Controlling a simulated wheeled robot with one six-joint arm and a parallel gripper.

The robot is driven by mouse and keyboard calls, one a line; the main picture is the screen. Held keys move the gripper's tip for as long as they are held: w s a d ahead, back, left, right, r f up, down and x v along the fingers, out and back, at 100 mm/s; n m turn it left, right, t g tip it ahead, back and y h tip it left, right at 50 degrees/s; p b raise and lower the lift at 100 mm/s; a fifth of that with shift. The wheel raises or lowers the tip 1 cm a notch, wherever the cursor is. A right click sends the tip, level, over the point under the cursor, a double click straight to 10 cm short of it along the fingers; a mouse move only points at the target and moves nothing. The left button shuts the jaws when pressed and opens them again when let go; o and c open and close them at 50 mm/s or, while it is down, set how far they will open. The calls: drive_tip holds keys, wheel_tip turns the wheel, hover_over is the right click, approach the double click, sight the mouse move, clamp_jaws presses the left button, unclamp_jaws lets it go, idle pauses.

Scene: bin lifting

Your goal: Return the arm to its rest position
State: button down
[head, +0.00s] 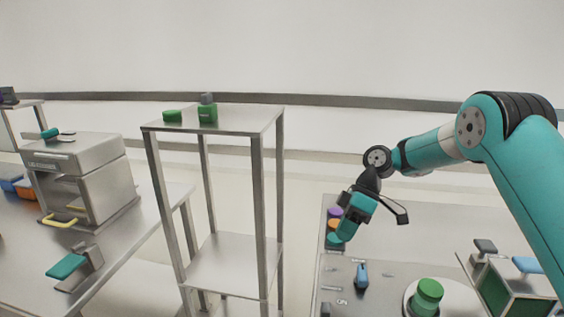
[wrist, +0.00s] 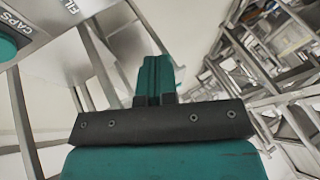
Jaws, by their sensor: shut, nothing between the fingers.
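My teal arm reaches in from the right in the head view, bent downward at the wrist. My gripper (head: 340,233) hangs above the far left part of the right-hand bench and points down and to the left. In the wrist view, my gripper (wrist: 158,65) has its two teal fingers together, with nothing between them. Whether the fingertips touch anything on the bench cannot be told from the head view.
A metal shelf stand (head: 246,120) with green items on top stands left of my gripper. The right-hand bench (head: 340,275) holds a blue lever (head: 361,275), a green knob (head: 429,291) and a green box (head: 505,297). A grey machine (head: 100,155) stands on the left bench.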

drive_tip(key=s+a+r+m+t, duration=0.2)
drive_tip(key=s+a+r+m, duration=0.25)
drive_tip(key=s+r, duration=0.85)
drive_tip(key=s+d+r+m+t+h, duration=0.1)
drive_tip(key=s+m+t, duration=0.1)
drive_tip(key=s, duration=1.6)
drive_tip(key=shift+d+m+h, duration=0.3)
drive_tip(key=shift+d+m, duration=0.1)
drive_tip(key=shift+m, duration=0.45)
drive_tip(key=shift+s, duration=0.1)
